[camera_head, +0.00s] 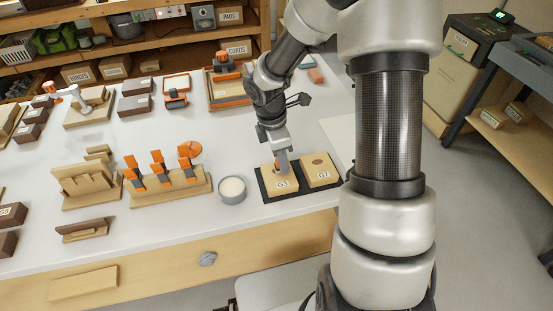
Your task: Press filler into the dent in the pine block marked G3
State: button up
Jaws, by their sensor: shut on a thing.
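The pine block marked G3 (279,186) lies on a dark mat (268,199) near the bench's front edge. My gripper (283,162) is directly above this block, pointing down. A round grey tub of white paste (232,187) stands left of the mat.
A second block, G2 (320,172), with a dark round spot, lies right of G3 on the mat. A wooden rack (172,194) with orange-handled tools stands left of the tub. A pale board (340,135) lies behind G2. Bare bench lies behind the tub.

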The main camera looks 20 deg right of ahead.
dwell(0.4)
jog(key=shift+a+f, duration=0.1)
jog(key=shift+a, duration=1.1)
jog(key=shift+d, duration=0.15)
jog(key=shift+d+f, duration=0.1)
jog(key=shift+d, duration=1)
jog(key=shift+s, duration=0.1)
jog(key=shift+a, duration=0.1)
jog(key=shift+a, duration=1.15)
